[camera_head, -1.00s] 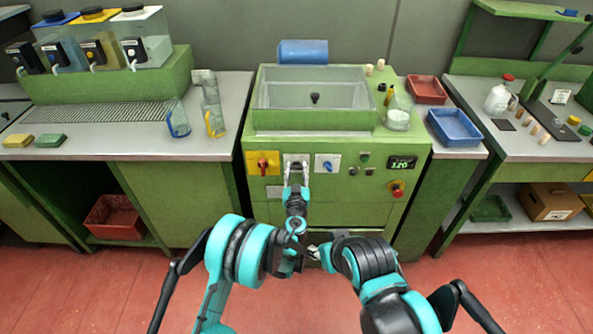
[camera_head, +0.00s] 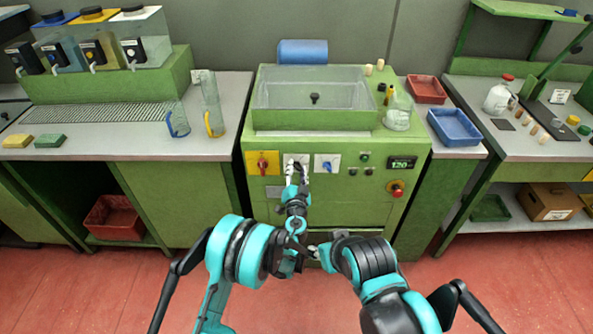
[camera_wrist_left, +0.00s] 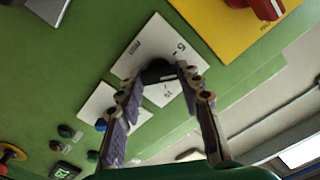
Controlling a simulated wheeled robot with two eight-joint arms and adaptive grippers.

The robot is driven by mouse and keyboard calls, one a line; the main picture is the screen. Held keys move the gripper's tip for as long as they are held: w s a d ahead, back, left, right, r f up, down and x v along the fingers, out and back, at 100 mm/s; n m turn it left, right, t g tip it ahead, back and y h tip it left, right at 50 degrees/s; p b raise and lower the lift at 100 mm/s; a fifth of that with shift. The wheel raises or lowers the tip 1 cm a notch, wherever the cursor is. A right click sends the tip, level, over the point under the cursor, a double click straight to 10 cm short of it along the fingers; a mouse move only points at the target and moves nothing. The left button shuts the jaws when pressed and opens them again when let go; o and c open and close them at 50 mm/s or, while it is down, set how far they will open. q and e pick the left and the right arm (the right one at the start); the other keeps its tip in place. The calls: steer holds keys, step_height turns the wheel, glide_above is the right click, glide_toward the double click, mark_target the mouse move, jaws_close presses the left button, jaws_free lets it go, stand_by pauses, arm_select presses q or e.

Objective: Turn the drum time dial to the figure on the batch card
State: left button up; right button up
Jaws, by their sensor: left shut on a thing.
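The green drum machine (camera_head: 330,147) stands in the middle, with a row of controls on its front. The time dial is a dark knob (camera_wrist_left: 158,70) on a white plate (camera_wrist_left: 136,50) with printed marks; in the head view my left gripper partly covers this plate (camera_head: 292,159). My left gripper (camera_head: 296,168) is shut on the knob, its fingers on either side in the left wrist view (camera_wrist_left: 160,84). My right gripper (camera_head: 314,250) is low in front of the machine, and its jaws are unclear. A small white card (camera_head: 559,96) lies on the right bench, its print unreadable.
A red switch (camera_head: 263,166) on a yellow plate and a blue switch (camera_head: 327,165) flank the dial closely. A display (camera_head: 401,163) reads 120, above a red stop button (camera_head: 397,188). A glass flask (camera_head: 397,114) stands on the machine's top right.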

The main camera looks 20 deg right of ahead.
arm_select(q)
steer(key=m, duration=0.4)
steer(key=shift+f+m, duration=0.1)
steer(key=shift+m, duration=0.3)
stand_by(0.4)
steer(key=o, duration=1.2)
steer(key=shift+c, duration=0.2)
steer(key=v, duration=0.7)
steer(key=shift+s, duration=0.3)
